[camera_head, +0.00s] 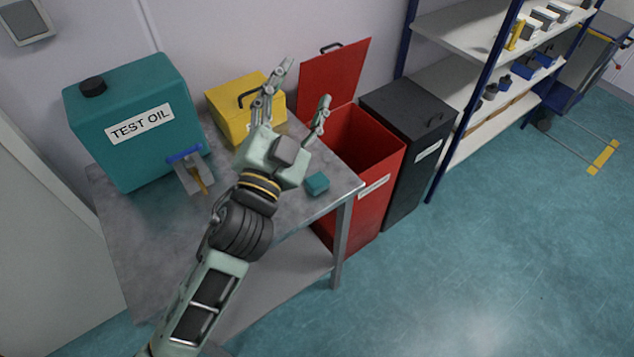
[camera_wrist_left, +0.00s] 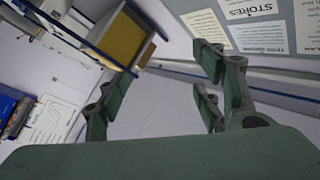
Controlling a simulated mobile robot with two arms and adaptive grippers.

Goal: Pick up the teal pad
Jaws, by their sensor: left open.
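The teal pad (camera_head: 317,184) is a small block lying on the grey metal table (camera_head: 140,235), close to its right edge. My left gripper (camera_head: 303,84) is open and raised above the table, with its fingers pointing up and away. The pad is to the right of and below the gripper's palm in the head view, apart from it. In the left wrist view the open fingers (camera_wrist_left: 158,100) have nothing between them, and the pad does not show there. My right gripper is not in view.
A teal TEST OIL can (camera_head: 160,95) stands on the table, with a blue-handled tool (camera_head: 185,160) in front. A yellow box (camera_head: 228,105) stands at the back. An open red bin (camera_head: 375,190) and a black bin (camera_head: 405,150) stand right of the table. Shelves (camera_head: 465,55) are farther right.

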